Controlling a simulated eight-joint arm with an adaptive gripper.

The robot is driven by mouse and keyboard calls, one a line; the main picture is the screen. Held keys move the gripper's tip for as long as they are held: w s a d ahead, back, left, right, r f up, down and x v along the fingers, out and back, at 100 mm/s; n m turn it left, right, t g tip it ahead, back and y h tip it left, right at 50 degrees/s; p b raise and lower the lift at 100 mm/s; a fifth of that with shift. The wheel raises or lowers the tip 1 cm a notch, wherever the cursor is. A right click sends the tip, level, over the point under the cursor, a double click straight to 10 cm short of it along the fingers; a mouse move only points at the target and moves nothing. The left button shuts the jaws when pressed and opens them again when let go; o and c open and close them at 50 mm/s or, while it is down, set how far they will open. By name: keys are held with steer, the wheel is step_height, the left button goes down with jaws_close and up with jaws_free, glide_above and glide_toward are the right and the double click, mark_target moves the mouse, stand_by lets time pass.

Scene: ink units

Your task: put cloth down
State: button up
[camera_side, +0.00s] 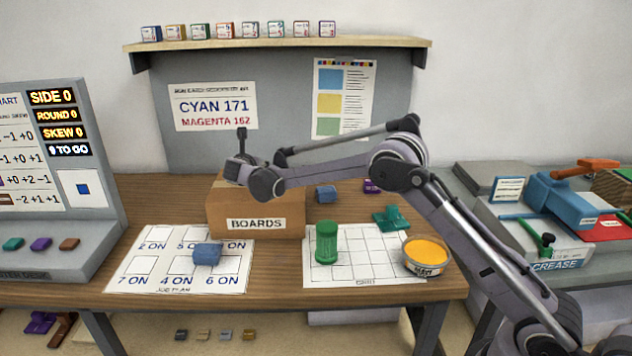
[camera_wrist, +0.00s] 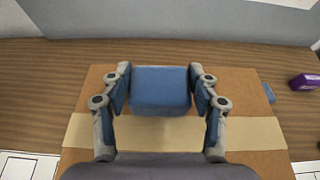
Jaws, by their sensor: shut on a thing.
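My gripper (camera_wrist: 160,92) is shut on a blue, block-like pad (camera_wrist: 160,90), which sits between its two fingers in the wrist view. I cannot tell from its look whether this is folded cloth. It is over the taped top of the brown cardboard box marked BOARDS (camera_side: 256,224). I cannot tell whether the pad touches the box top (camera_wrist: 240,104). In the side view, my arm's end is above the box's left part, and the fingers and held pad cannot be made out there.
A blue block (camera_side: 207,253) lies on the job plan sheet (camera_side: 130,272). Another blue block (camera_side: 325,193) is right of the box. The shelf (camera_side: 280,43) is behind.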

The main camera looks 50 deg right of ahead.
steer(key=shift+f, duration=0.2)
steer(key=o, duration=0.9)
steer(key=shift+o, duration=0.2)
